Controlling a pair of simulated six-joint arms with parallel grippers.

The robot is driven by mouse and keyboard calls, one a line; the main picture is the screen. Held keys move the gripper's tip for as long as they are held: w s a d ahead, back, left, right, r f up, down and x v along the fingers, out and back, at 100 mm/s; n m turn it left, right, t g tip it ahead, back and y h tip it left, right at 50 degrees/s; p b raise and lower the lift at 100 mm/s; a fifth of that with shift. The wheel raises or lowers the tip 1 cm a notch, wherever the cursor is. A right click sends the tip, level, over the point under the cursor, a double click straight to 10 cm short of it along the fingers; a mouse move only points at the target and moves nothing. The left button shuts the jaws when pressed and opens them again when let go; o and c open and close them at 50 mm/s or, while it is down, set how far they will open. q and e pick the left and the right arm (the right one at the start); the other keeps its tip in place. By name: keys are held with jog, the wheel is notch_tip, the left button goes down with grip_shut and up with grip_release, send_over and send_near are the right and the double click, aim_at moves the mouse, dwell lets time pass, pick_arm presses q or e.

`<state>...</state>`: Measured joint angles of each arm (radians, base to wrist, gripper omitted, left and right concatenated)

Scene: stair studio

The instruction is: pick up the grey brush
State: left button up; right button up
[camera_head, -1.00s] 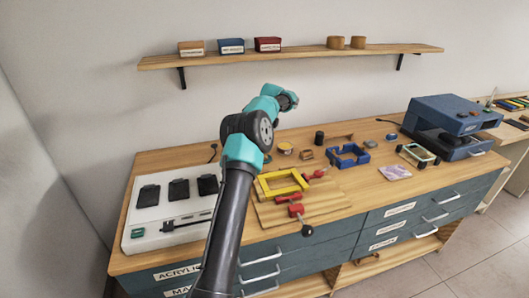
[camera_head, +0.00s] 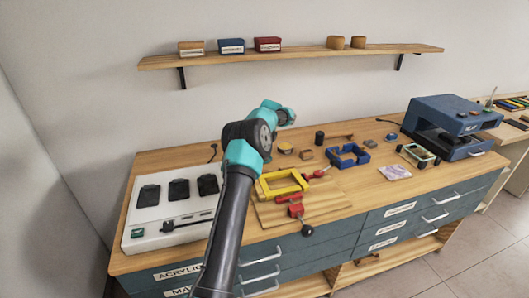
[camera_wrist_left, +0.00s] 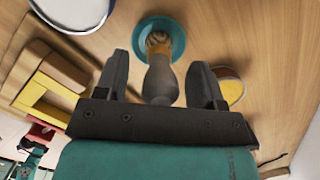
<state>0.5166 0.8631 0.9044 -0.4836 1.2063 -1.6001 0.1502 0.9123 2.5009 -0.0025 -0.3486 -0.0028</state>
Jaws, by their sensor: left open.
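The grey brush (camera_wrist_left: 161,80) shows in the left wrist view, with its rounded grey body toward me and its tan end over a teal dish (camera_wrist_left: 177,36). Whether it stands in the dish or is tilted I cannot tell. My left gripper (camera_wrist_left: 158,63) is open, with one finger on each side of the brush and visible gaps between. The lower end of the brush body is close to the gripper's palm. In the head view my left arm covers this spot, and neither the brush nor the fingertips can be made out. My right gripper is not in view.
A yellow frame (camera_head: 264,187) with red clamps (camera_head: 296,210) lies close by on a wooden board. A round tin (camera_wrist_left: 231,88) is just right of the fingers, and a pale round item (camera_wrist_left: 75,12) is upper left. A blue holder (camera_head: 347,158) and blue machine (camera_head: 447,125) stand farther right.

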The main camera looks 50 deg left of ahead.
pick_arm(q)
jog(key=shift+f, duration=0.35)
jog(key=shift+c, duration=0.2)
jog(key=c, duration=1)
jog(key=shift+r, duration=0.15)
notch_tip(320, 180, up, 10)
jog(key=shift+f, duration=0.1)
dwell(0.4)
